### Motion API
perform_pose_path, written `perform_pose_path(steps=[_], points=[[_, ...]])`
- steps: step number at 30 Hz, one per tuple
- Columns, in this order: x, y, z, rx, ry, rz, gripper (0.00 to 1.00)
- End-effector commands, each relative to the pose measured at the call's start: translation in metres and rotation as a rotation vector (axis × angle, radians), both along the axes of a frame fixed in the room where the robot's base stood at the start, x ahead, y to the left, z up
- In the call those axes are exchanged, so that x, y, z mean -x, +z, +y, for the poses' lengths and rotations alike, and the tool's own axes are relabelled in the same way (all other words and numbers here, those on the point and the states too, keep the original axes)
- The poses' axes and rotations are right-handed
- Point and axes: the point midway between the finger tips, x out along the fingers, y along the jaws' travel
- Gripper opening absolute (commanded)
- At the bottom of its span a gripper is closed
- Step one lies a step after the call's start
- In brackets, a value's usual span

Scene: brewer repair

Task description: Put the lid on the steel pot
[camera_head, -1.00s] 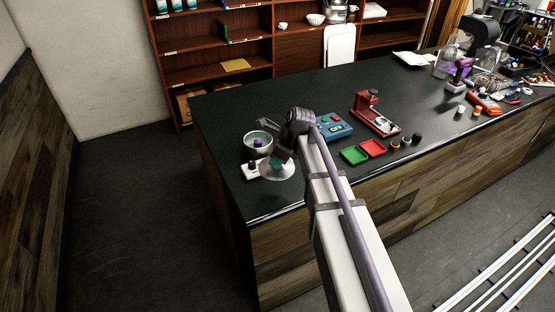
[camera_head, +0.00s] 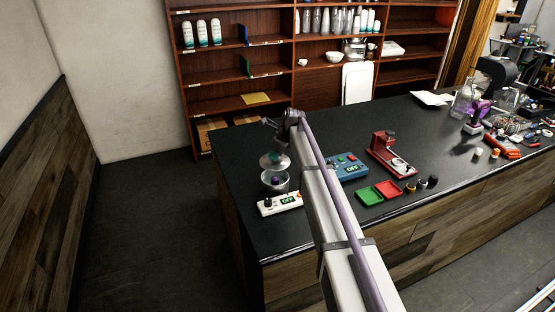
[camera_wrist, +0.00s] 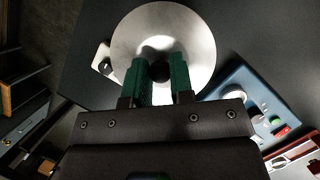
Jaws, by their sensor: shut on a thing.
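The steel pot (camera_head: 268,186) stands on the black counter near its left end. A purple thing shows inside it. The round steel lid (camera_head: 271,164) is in the air above the pot, apart from it, and the pot's rim shows below it. My gripper (camera_head: 276,154) is shut on the lid's dark knob. In the wrist view the green fingers of my gripper (camera_wrist: 159,77) stand on either side of the knob, and the lid (camera_wrist: 190,35) spreads out beyond them. The pot is hidden behind the lid there.
A white control box (camera_head: 268,207) stands just in front of the pot. The counter behind and left of the pot is clear.

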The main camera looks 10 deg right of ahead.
Motion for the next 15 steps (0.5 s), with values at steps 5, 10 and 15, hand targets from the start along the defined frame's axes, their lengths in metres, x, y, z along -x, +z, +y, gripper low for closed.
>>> perform_pose_path(steps=[5,10,15], points=[[0.0,-0.016,0.0,0.0,0.0,0.0,0.0],[0.0,-0.038,0.0,0.0,0.0,0.0,0.0],[0.001,-0.057,0.0,0.0,0.0,0.0,0.0]])
